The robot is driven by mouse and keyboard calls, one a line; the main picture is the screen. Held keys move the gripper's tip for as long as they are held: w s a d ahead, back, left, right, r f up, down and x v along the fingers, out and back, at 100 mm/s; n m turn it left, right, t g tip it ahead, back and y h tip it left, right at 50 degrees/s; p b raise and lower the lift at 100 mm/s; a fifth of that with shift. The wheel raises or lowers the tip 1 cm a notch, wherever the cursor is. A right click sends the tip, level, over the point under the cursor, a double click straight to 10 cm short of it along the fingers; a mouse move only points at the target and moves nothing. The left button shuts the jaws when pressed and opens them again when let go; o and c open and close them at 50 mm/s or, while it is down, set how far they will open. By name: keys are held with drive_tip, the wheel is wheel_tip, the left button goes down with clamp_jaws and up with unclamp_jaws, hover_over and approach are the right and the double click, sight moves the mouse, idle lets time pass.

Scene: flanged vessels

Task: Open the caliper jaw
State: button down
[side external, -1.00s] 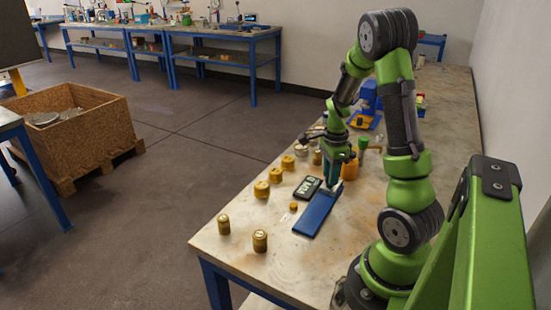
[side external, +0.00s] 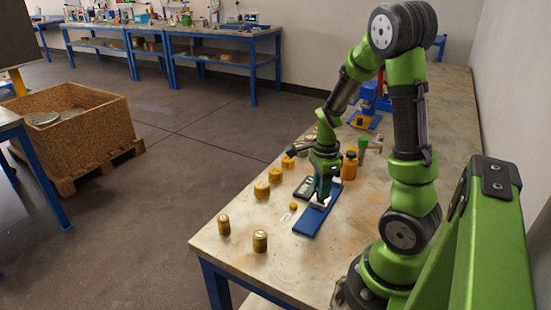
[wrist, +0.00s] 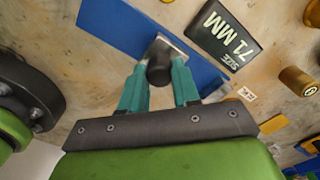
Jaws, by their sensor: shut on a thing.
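The caliper is a long blue bar (side external: 307,223) lying on the bench, with a pale metal jaw piece (wrist: 181,48) across it. A dark round knob (wrist: 159,66) stands at the jaw piece. My gripper (side external: 321,199) is low over the middle of the bar. In the wrist view its teal fingers (wrist: 160,82) stand either side of the knob and are shut on it. The fingers hide part of the bar. A dark card reading "SIZE 71 MM" (wrist: 224,33) lies beside the bar; it also shows in the side view (side external: 303,187).
Several brass-coloured cylinders stand left of the caliper, with two near the front edge (side external: 260,241). A small yellow-orange piece (side external: 293,206) lies close to the bar. An orange bottle (side external: 349,165) and a green item (side external: 362,147) stand behind. The bench right of the bar is clear.

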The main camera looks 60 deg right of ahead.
drive_tip(key=c, duration=0.8)
unclamp_jaws()
drive_tip(key=shift+r, duration=0.1)
wheel_tip(320, 180, up, 17)
drive_tip(key=a+r+n+t+y, duration=0.2)
drive_tip(key=a+n+t, duration=0.5)
drive_tip(key=a+n, duration=1.4)
drive_tip(key=shift+w+a+n, duration=0.3)
drive_tip(key=shift+a+n, duration=0.05)
drive_tip(key=shift+n, duration=0.65)
